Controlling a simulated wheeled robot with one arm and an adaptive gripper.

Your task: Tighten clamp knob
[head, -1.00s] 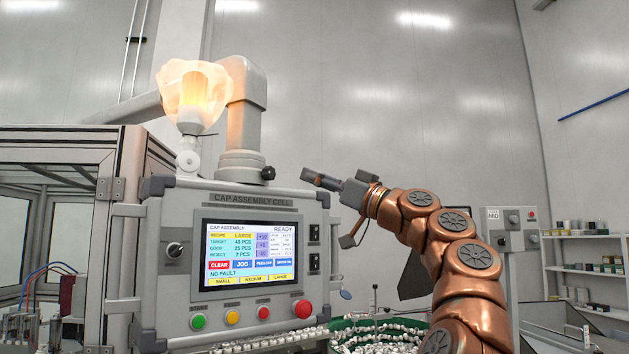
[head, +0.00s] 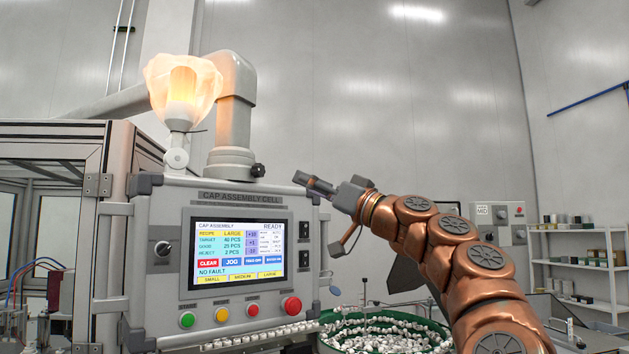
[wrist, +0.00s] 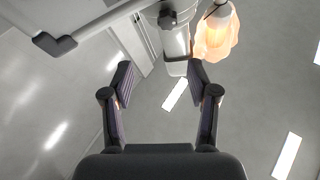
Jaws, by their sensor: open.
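A small black clamp knob (head: 258,170) sticks out from the right side of the grey collar (head: 230,163) at the foot of the grey support arm, on top of the control panel. In the wrist view the knob (wrist: 167,18) is near the top edge, beyond the fingertips. My gripper (head: 300,180) is right of the knob and slightly lower in the head view, apart from it. In the wrist view my gripper (wrist: 159,70) has its two dark fingers spread, with nothing between them.
The control panel (head: 165,300) stands below, with a lit screen and coloured buttons. A glowing lamp (head: 182,90) stands left of the support arm. A green bowl of white caps (head: 385,335) is at lower right.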

